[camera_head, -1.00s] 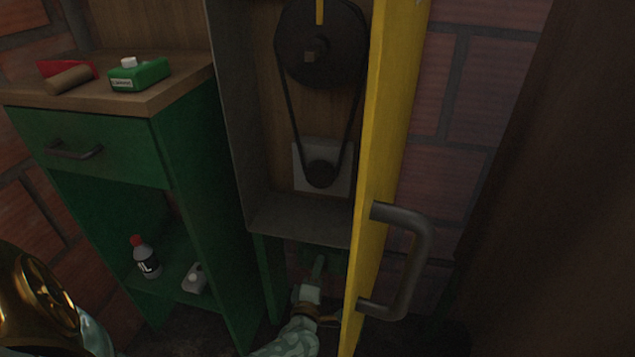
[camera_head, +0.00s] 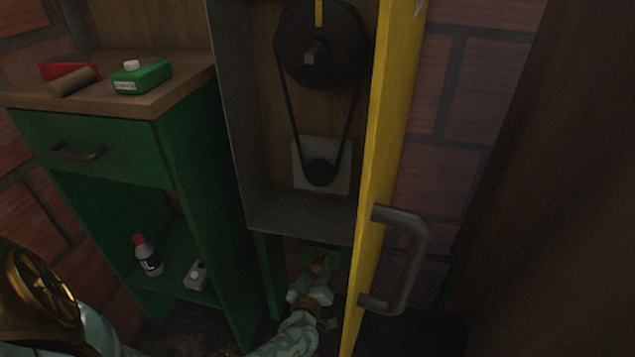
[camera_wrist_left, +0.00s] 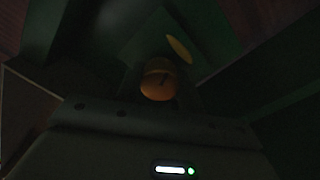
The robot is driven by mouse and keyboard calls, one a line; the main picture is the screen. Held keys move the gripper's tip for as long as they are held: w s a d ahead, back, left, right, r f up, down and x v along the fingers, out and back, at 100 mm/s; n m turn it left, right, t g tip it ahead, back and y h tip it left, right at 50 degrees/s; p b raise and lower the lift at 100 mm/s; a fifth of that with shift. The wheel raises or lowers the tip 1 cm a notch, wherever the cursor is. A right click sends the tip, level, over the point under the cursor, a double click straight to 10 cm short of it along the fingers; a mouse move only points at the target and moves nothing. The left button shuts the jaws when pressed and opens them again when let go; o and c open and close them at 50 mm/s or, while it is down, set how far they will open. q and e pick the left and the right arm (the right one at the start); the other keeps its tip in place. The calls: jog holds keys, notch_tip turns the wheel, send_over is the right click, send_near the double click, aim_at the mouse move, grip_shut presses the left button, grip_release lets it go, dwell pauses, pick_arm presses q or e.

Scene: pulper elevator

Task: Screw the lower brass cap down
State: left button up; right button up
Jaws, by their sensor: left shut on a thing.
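The lower brass cap (camera_wrist_left: 158,84) shows as a dim orange-gold round piece in the middle of the left wrist view, just past my gripper body. In the head view it is a small brownish piece (camera_head: 319,265) under the metal housing, at the tip of my left gripper (camera_head: 316,275). My left gripper is shut on the cap; the fingers are dark and hard to make out. A yellow disc-like piece (camera_wrist_left: 179,49) shows just beyond the cap in the wrist view. My right gripper is not in view.
The open yellow door (camera_head: 384,150) with its grey handle (camera_head: 415,255) stands close right of my left arm. The housing (camera_head: 290,213) with belt and pulleys is above. A green cabinet (camera_head: 195,190) is left, holding a bottle (camera_head: 147,257) and a small box (camera_head: 196,275).

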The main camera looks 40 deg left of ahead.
pick_arm(q)
jog(key=m, duration=0.3)
jog(key=shift+d+f, duration=0.1)
jog(key=shift+f, duration=0.05)
jog(key=m, duration=0.5)
jog(key=shift+m, duration=0.4)
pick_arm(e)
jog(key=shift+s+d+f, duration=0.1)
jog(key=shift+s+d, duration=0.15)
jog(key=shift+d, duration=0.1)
pick_arm(q)
jog(key=o, duration=1)
